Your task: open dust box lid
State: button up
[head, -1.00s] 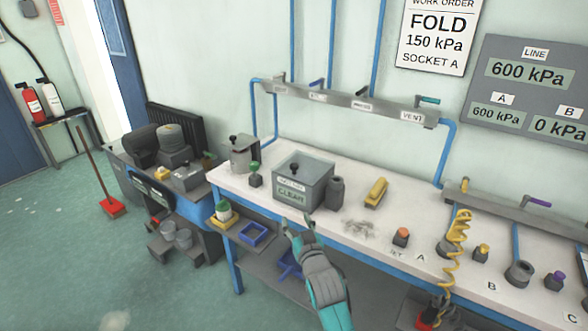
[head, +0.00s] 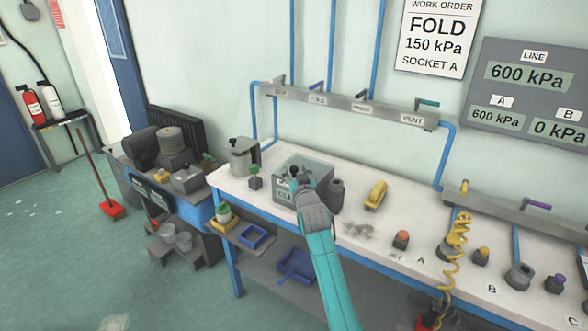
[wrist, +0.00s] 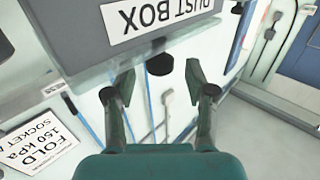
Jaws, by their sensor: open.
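The dust box (head: 318,171) is a grey box with a flat lid, standing on the bench; the lid looks shut. In the wrist view, the box (wrist: 75,25) fills the top and its "DUST BOX" label appears upside down. The lid's black knob (wrist: 159,65) shows between the two finger tips. My gripper (head: 300,181) is over the front of the box in the head view and hides part of its label and top. In the wrist view, my gripper (wrist: 158,79) is open, one finger on each side of the knob. Contact with the knob cannot be told.
A dark cylinder (head: 336,191) stands close to the box's right side. A green-knobbed block (head: 255,180) and a grey canister (head: 243,156) stand to its left. A yellow tool (head: 376,194) and grey dust (head: 359,230) lie to the right. A pipe rail (head: 345,103) runs behind.

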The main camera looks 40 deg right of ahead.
jog(key=shift+x, duration=1.2)
grip_shut()
